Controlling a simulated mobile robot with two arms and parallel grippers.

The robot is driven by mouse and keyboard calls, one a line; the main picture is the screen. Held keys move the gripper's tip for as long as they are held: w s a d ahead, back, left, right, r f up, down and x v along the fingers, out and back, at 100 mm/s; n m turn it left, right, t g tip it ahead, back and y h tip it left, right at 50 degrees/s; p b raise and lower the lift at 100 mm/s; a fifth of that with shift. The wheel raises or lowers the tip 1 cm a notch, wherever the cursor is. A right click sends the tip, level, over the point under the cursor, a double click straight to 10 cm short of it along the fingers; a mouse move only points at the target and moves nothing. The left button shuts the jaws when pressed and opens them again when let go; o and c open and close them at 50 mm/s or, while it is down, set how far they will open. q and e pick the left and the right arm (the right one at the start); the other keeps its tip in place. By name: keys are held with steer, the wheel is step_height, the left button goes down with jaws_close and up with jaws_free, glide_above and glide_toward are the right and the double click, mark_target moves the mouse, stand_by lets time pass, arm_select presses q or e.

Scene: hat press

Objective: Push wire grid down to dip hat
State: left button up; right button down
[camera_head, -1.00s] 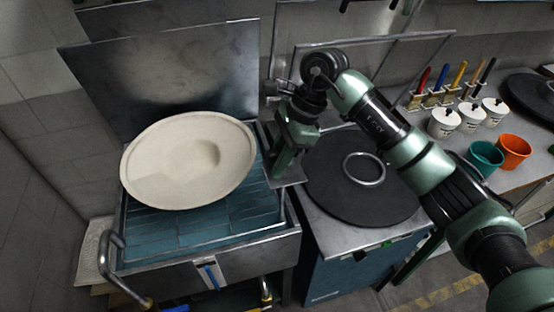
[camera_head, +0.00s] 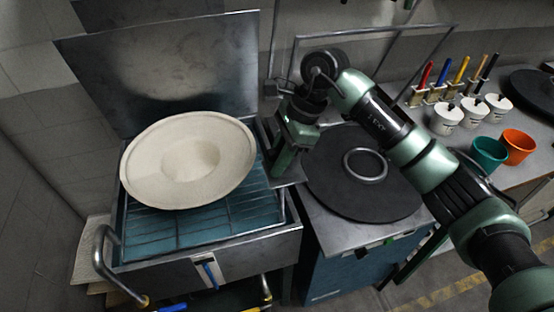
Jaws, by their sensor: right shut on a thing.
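The wide cream hat (camera_head: 225,183) lies brim-out over the wire grid (camera_head: 232,208) in the open metal vat on the left. Its middle is a shallow round hollow. The grid shows as thin lines over blue water below and right of the hat; the rest is hidden under the brim. My right gripper (camera_head: 279,172) points down at the vat's right edge, beside the hat and apart from it. It is shut on the wire grid's right side, though the contact is small and dark. My left gripper is not in view.
The vat's raised metal lid (camera_head: 170,75) stands behind the hat. A bent metal handle (camera_head: 103,250) sticks out at front left. Right of the vat is a round black plate (camera_head: 325,175) with a metal ring (camera_head: 365,165). Cups and brushes stand on the right-hand bench.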

step_height(320, 180, down, 16)
steer(key=b, duration=1.3)
steer(key=shift+r, duration=0.15)
steer(key=c, duration=1.2)
jaws_free()
steer(key=shift+c, duration=0.2)
steer(key=shift+r, duration=0.1)
steer(key=s+b+v, duration=0.1)
steer(key=v, duration=0.6)
steer(key=shift+w+r, duration=0.35)
steer(key=shift+w, duration=0.2)
